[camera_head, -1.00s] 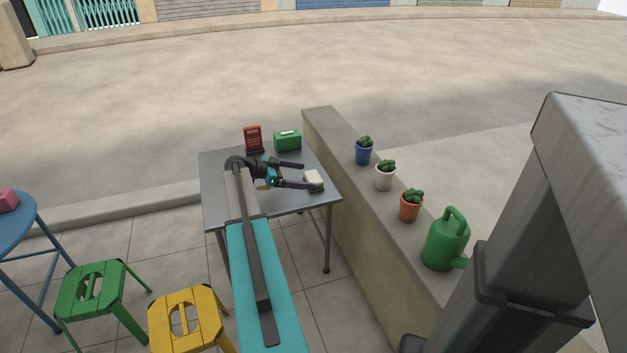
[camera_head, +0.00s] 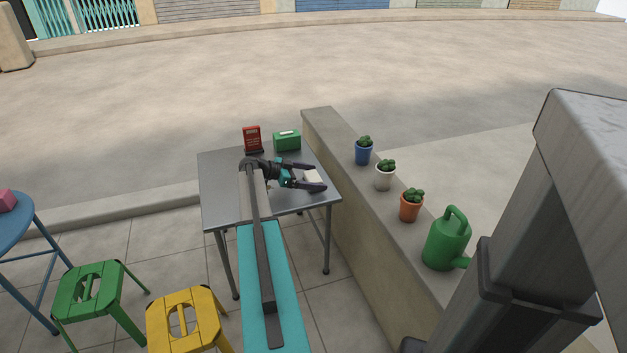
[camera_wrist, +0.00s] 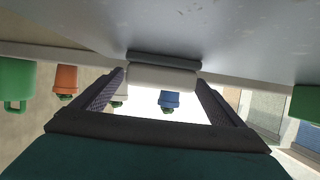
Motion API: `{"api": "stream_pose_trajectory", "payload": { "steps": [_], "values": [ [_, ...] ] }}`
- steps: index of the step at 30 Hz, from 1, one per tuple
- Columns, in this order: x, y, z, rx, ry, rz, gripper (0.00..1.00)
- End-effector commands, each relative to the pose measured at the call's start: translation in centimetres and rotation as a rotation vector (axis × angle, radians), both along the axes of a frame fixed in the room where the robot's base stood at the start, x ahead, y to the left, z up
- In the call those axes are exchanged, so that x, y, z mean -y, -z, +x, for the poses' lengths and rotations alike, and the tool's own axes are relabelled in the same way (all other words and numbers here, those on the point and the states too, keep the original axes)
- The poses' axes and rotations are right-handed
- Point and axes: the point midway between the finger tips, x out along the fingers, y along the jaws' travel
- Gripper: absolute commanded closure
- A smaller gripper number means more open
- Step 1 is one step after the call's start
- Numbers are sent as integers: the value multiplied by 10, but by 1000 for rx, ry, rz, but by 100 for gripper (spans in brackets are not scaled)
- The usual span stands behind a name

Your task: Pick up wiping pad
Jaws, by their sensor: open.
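The wiping pad (camera_head: 313,176) is a small pale block with a darker base, lying near the right edge of the grey metal table (camera_head: 222,188). My gripper (camera_head: 319,178) is open, low over the table and pointing right, with one finger on each side of the pad. In the wrist view, which looks upside down, the pad (camera_wrist: 162,77) shows its pale body and dark grey base against the tabletop. It sits between the two open fingertips (camera_wrist: 159,80). I cannot tell whether either finger touches it. One finger partly hides the pad in the head view.
A red sign-like object (camera_head: 252,138) and a green box (camera_head: 287,141) stand at the table's back. A low wall (camera_head: 330,132) with potted plants and a green watering can (camera_head: 447,240) runs along the right. The table's left part is clear.

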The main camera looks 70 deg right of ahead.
Motion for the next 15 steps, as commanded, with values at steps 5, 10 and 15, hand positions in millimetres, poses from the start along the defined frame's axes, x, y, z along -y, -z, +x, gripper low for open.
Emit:
{"api": "stream_pose_trajectory", "payload": {
  "steps": [5,10,15],
  "values": [
    [0,0,0,0,0,0,8],
    [0,0,1,0,-1,0,30],
    [0,0,1,0,-1,0,53]
  ]
}}
